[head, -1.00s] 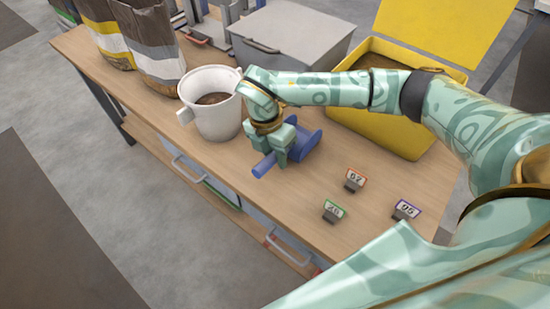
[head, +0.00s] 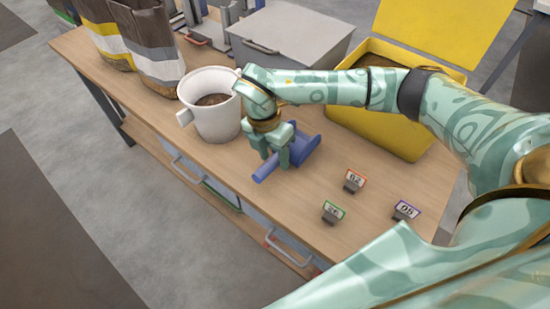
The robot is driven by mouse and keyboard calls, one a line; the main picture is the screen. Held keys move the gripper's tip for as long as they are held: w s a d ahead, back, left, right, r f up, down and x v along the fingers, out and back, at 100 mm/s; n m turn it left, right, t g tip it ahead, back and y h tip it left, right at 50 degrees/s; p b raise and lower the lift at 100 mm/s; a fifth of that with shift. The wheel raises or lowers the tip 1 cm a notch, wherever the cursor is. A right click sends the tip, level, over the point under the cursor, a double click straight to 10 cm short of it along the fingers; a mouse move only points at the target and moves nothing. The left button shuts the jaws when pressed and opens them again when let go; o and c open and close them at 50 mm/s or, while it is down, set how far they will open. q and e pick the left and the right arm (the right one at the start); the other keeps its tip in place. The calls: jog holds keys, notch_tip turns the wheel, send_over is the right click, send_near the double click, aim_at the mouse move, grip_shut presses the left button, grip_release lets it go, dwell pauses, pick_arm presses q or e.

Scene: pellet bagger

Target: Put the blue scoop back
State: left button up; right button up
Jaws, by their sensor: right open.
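The blue scoop (head: 303,151) lies on the wooden bench top, its handle (head: 264,173) pointing toward the front edge. My right gripper (head: 274,162) is open, pointing down over the scoop, with its fingers at the handle. The gripper hides part of the scoop, and I cannot tell whether a finger touches it. My left gripper is out of the picture.
A white bucket (head: 217,124) of pellets stands just left of my right gripper. A yellow bin (head: 380,128) with its lid up stands behind. Small number tags (head: 354,180) stand at the right. Filled bags (head: 153,50) and a grey lidded box (head: 290,38) are farther back.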

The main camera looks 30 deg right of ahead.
notch_tip(320, 180, up, 10)
jog(key=w+p, duration=0.1)
jog(key=p, duration=0.1)
jog(key=shift+w+a, duration=0.3)
jog(key=shift+a, duration=0.15)
jog(key=shift+f, duration=0.1)
